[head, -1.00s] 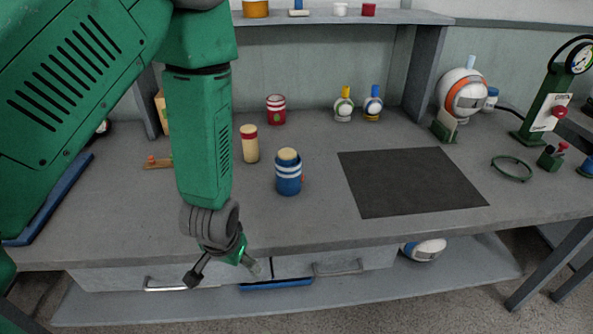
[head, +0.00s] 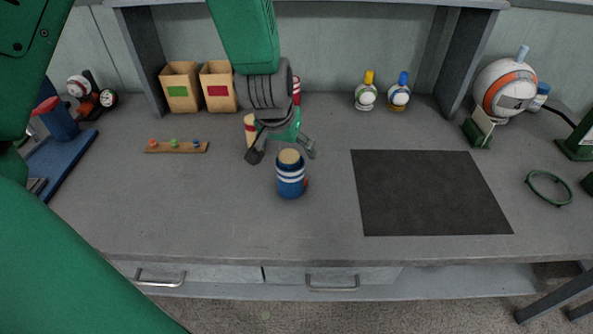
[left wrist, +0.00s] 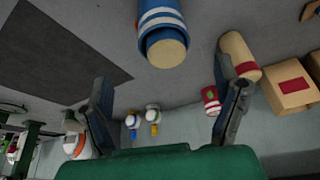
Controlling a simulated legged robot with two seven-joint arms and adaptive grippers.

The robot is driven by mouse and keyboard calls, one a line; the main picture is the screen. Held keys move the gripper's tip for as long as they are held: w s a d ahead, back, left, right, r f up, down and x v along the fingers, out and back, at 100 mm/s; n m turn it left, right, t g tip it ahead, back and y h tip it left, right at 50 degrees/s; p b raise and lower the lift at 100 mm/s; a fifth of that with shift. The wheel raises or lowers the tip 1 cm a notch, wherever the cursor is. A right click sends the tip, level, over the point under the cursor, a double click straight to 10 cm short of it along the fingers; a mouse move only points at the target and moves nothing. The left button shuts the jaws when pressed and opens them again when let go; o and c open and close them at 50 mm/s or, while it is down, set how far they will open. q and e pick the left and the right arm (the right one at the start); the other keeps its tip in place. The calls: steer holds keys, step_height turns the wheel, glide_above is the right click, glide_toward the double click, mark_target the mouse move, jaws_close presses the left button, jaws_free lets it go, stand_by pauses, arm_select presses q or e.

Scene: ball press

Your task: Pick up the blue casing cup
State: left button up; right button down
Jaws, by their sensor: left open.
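The blue casing cup (head: 291,182) stands upright on the grey bench, with white stripes and a tan round top. It also shows at the top of the left wrist view (left wrist: 163,28). My left gripper (head: 283,154) is open and empty, just behind and above the cup in the head view, its fingers spread to either side of the cup's far edge. In the left wrist view its two fingers (left wrist: 165,100) stand wide apart with nothing between them touching. I cannot see my right gripper.
A tan cylinder with a red band (head: 250,130) and a red striped cup (head: 296,90) are partly hidden behind my left gripper. A dark mat (head: 430,195) lies right of the cup. Two cardboard boxes (head: 181,88) stand at the back left. The bench front is clear.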

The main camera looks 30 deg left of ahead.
mark_target(290, 157)
arm_select(q)
steer(key=x, duration=0.7)
steer(key=shift+r, duration=0.1)
steer(key=x, duration=0.5)
steer(key=shift+s+a, duration=0.1)
steer(key=shift+a, duration=0.15)
steer(key=shift+s, duration=0.1)
steer(key=c, duration=1.3)
